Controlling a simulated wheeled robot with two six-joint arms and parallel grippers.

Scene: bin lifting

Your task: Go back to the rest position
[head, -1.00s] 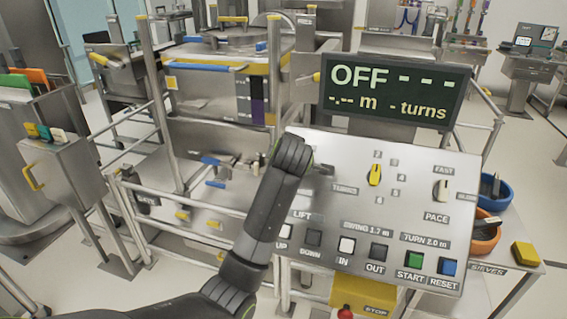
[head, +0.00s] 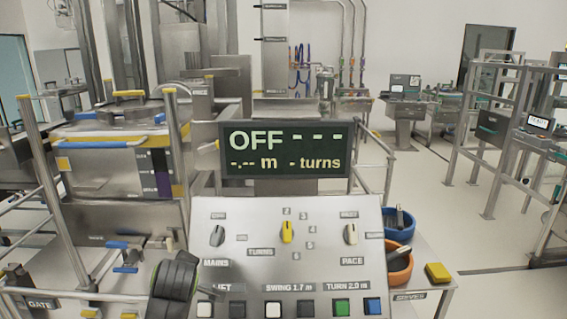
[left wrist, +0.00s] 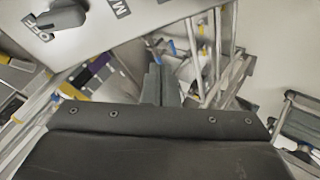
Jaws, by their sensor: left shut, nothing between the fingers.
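The sloped control panel (head: 320,255) stands in the middle of the head view. Its mains knob (head: 217,236) is at the upper left, with nothing touching it. In the left wrist view that dark knob (left wrist: 62,16) shows at the top left, beside an OFF label. My left gripper (left wrist: 157,82) is shut and empty, apart from the panel's knob. In the head view my dark left arm link (head: 175,276) rises at the panel's lower left corner; the fingertips do not show clearly there. My right gripper is not in view.
The display (head: 285,150) above the panel reads OFF with dashes. A blue bowl (head: 398,226) and an orange bowl (head: 396,262) stand right of the panel, by a yellow block (head: 438,272). Metal rails (head: 50,190) stand at left. Open floor lies at right.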

